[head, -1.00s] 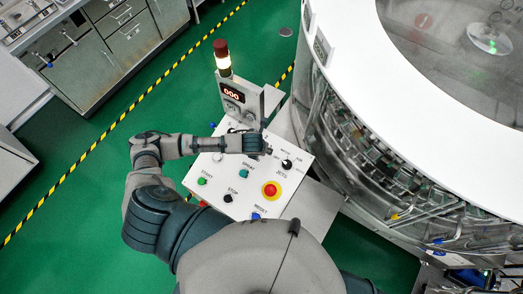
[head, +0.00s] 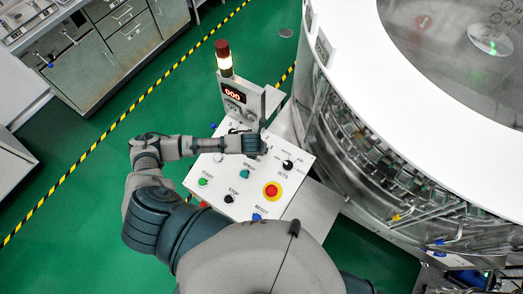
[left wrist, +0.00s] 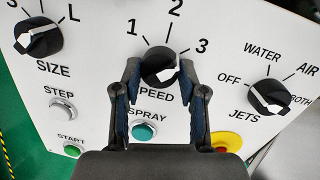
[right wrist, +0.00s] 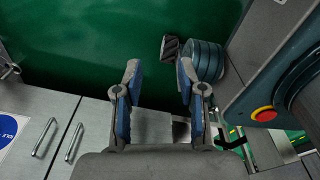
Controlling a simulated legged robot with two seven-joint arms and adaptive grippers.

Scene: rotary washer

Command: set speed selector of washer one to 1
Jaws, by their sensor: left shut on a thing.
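The washer's control panel (head: 262,198) is a tilted white board. My left gripper (head: 262,148) reaches over its upper part in the head view. In the left wrist view, the black SPEED selector (left wrist: 159,64) sits below the marks 1, 2 and 3. My left gripper (left wrist: 160,70) is shut on this knob, one finger on each side. My right gripper (right wrist: 158,75) is open and empty in the right wrist view, away from the panel.
The SIZE knob (left wrist: 39,38) and JETS knob (left wrist: 269,96) flank the SPEED knob. The teal SPRAY button (left wrist: 144,131) and red emergency stop (left wrist: 226,141) lie below. The display (head: 234,93) reads 000. The large round washer (head: 345,110) stands to the right.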

